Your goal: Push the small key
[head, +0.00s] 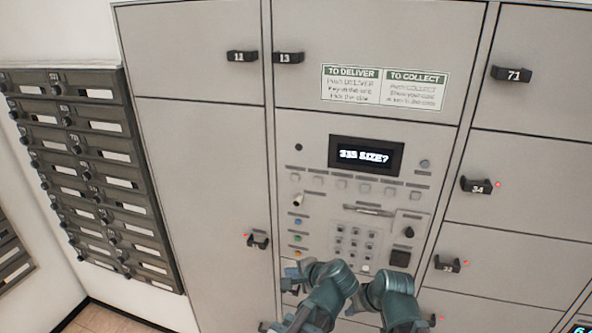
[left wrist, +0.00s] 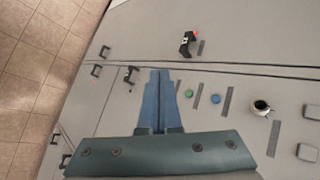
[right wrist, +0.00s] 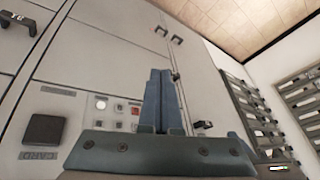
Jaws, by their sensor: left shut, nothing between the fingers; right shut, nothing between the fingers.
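Two square keys (left wrist: 307,152) show at the right edge in the left wrist view. My left gripper (head: 290,277) is shut and empty, low at the panel's left side, below the coloured buttons; its blue fingers (left wrist: 160,74) show in its wrist view. My right gripper (right wrist: 160,72) is shut and empty; in the head view its arm is at the panel's bottom and its fingertips are unclear.
A number keypad (head: 355,243) and a dark square card reader (head: 400,258) sit low on the panel. Locker doors with black handles (head: 475,185) surround it. A rack of dark mailboxes (head: 95,170) stands at the left. The space before the key row is clear.

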